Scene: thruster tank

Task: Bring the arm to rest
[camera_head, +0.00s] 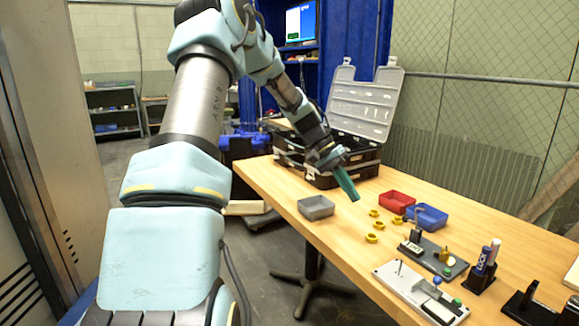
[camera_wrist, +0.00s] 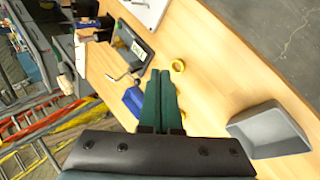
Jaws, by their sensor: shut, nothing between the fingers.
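My arm reaches from the left over the wooden table (camera_head: 312,189). My gripper (camera_head: 354,197) has green fingers and hangs above the table, pointing down and to the right, between the grey bin and the open case. In the wrist view its fingers (camera_wrist: 160,75) lie side by side, shut, with nothing held between them. The fingers seem to be above the tabletop; how far above I cannot tell.
A grey bin (camera_head: 316,208), a red bin (camera_head: 396,201) and a blue bin (camera_head: 428,219) stand near several yellow rings (camera_head: 372,238). An open black case (camera_head: 352,176) is behind my gripper. Boards and holders (camera_head: 420,290) fill the near right. Mesh fencing (camera_head: 480,130) stands behind the table.

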